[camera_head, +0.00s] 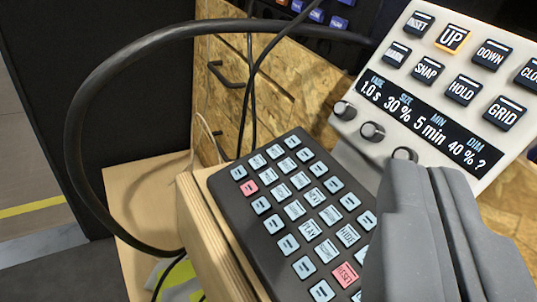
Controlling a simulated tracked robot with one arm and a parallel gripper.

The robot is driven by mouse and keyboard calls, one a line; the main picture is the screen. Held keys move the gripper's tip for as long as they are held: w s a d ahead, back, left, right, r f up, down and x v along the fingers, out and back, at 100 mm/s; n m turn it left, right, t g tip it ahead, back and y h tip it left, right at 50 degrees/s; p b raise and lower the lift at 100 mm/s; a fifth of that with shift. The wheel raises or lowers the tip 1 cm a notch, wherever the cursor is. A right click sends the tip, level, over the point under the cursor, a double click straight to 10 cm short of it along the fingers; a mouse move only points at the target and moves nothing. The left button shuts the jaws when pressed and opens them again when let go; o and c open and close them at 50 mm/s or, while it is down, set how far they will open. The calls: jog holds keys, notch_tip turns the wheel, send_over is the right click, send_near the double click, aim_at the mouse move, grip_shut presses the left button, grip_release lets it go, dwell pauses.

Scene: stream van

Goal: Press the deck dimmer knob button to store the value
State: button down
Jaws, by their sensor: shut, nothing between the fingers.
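The white control deck (425,120) stands tilted at the upper right. Its dark display strip (425,125) reads FADE 1.0 s, SIZE 30 %, MIN 5 min and DIM 40 % with a question mark. Three round knobs show along its lower edge: one at the left (345,110), a middle one (372,131) and a third (404,153) just above my fingertips. No knob shows below the DIM reading; my gripper (430,178) covers that part of the edge. My gripper is shut and empty, its tips in front of the deck's lower edge. I cannot tell whether they touch anything.
A black keypad (260,222) with pale blue and red keys lies on a wooden stand (200,235) left of my gripper. A thick black cable (75,130) loops at the left. Wooden drawers (285,95) stand behind. Deck buttons, including a lit UP (452,39), sit above the display.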

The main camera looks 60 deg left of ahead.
jog(key=shift+s+a+f+g, duration=0.3)
jog(key=shift+s+a, duration=0.15)
jog(key=shift+s, duration=0.1)
jog(key=shift+w, duration=0.1)
jog(key=shift+w+a+f+p, duration=0.25)
jog(key=shift+w+f, duration=0.35)
jog(key=shift+w, duration=0.7)
jog(key=shift+w+a+f, duration=0.4)
jog(key=shift+w+f, duration=0.15)
jog(key=shift+w, duration=0.7)
jog(key=shift+w+a+f+p, duration=0.25)
jog(key=shift+w+f, duration=0.35)
jog(key=shift+w, duration=0.7)
jog(key=shift+w, duration=0.1)
jog(key=shift+w+a+f, duration=0.1)
jog(key=shift+w+a, duration=0.05)
jog(key=shift+w, duration=0.1)
jog(key=shift+w+p, duration=0.1)
jog(key=shift+p, duration=0.2)
